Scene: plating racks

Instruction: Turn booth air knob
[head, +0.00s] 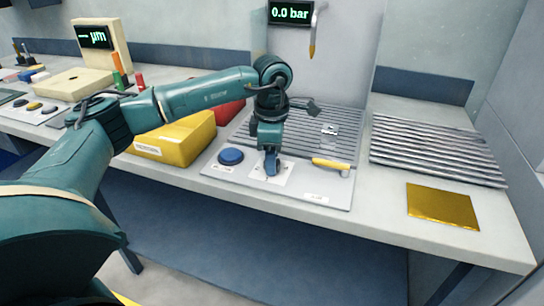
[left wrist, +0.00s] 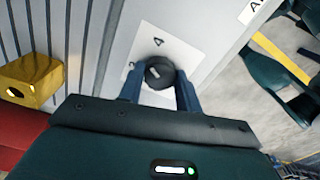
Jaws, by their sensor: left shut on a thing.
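The black round knob (left wrist: 158,70) shows in the left wrist view on a white dial plate (left wrist: 142,42) with a 4 marked near it. A pale line marks the knob's top. My left gripper (left wrist: 160,80) has its blue fingers on both sides of the knob, shut on it. In the head view my left gripper (head: 271,168) points down at the white plate (head: 286,178) on the grey panel, and it hides the knob. A display (head: 290,13) above the panel reads 0.0 bar. My right gripper is not in view.
A blue button (head: 231,156) is left of the dial, and a yellow handle (head: 330,164) is right of it. A yellow bin (head: 176,138) stands left of the panel. A ribbed rack (head: 435,150) and a gold plate (head: 442,204) lie to the right.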

